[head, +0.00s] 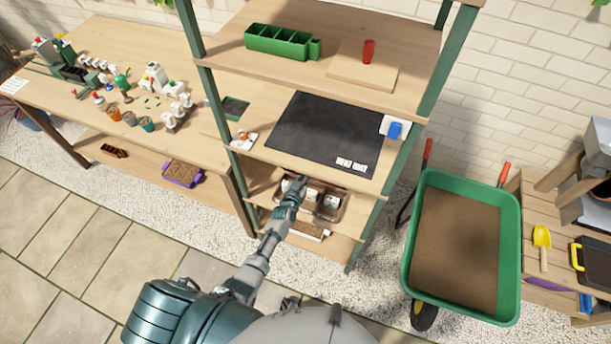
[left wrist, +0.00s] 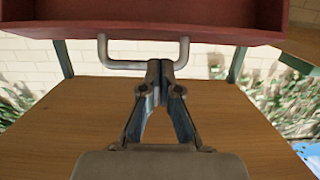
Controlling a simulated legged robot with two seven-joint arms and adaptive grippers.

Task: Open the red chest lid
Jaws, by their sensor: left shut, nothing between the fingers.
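The red chest shows only in part, along the top of the left wrist view, as a dark red recessed panel with a raised rim (left wrist: 170,33). A grey U-shaped handle (left wrist: 112,64) hangs from its lower edge. My left gripper (left wrist: 160,66) is shut with nothing in its fingers. Its tips overlap the handle's crossbar in the picture; I cannot tell if they touch it. In the head view my left gripper (head: 297,183) is in front of the shelf rack, and I cannot make out the chest there. My right gripper is not in view.
A wooden shelf board (left wrist: 70,120) lies beneath the gripper in the wrist view. In the head view, a brown tray (head: 328,204) sits close beside the gripper on a lower shelf. Green rack posts (head: 213,90) stand nearby. A green wheelbarrow (head: 410,225) is at right.

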